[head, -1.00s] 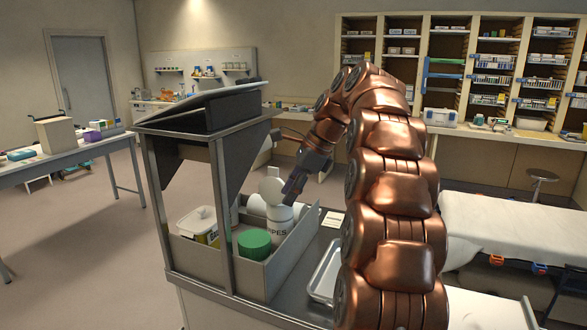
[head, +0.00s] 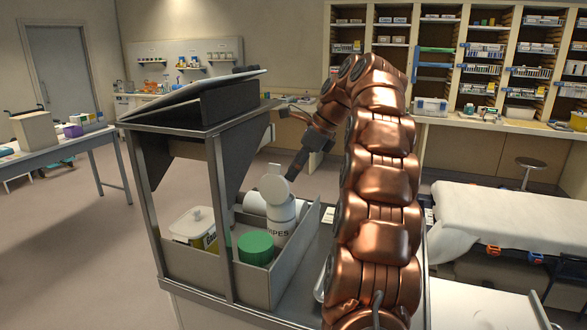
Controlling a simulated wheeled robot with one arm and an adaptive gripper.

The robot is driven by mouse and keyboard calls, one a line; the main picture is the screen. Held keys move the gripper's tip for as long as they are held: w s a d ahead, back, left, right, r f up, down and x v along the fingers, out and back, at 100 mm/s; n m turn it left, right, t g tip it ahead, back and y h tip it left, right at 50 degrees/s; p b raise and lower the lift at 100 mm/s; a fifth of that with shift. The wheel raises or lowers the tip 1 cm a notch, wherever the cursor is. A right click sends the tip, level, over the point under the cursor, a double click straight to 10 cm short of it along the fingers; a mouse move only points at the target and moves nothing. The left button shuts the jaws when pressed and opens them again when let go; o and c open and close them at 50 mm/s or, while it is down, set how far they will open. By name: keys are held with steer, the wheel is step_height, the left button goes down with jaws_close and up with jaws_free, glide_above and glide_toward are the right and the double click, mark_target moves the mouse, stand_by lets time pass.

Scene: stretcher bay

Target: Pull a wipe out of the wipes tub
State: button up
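The wipes tub (head: 280,224) is a white cylinder with dark lettering, partly reading "IPES". It stands upright in the grey bin of the cart. A round white disc (head: 273,188), which looks like its raised lid, stands at its top, so the opening is hard to see. My gripper (head: 292,175) is dark and points down and left, just above and right of the disc. The fingers are small and close together in this view. I cannot tell whether they are open or shut. No wipe shows at the fingertips.
The grey bin (head: 291,262) also holds a green-lidded jar (head: 256,248), a white-lidded yellow container (head: 194,228) and a white cylinder (head: 254,203) behind the tub. A cart post (head: 222,215) stands in front. A stretcher (head: 510,220) is at the right.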

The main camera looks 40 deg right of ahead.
mark_target(289, 199)
steer(key=b+x, duration=0.1)
steer(key=x, duration=0.1)
steer(key=b+x, duration=0.2)
steer(key=shift+s+d+f, duration=0.1)
steer(key=shift+d+f, duration=0.1)
steer(key=shift+w+a+f, duration=0.3)
steer(key=shift+x, duration=0.85)
steer(key=shift+f, duration=0.1)
jaws_close()
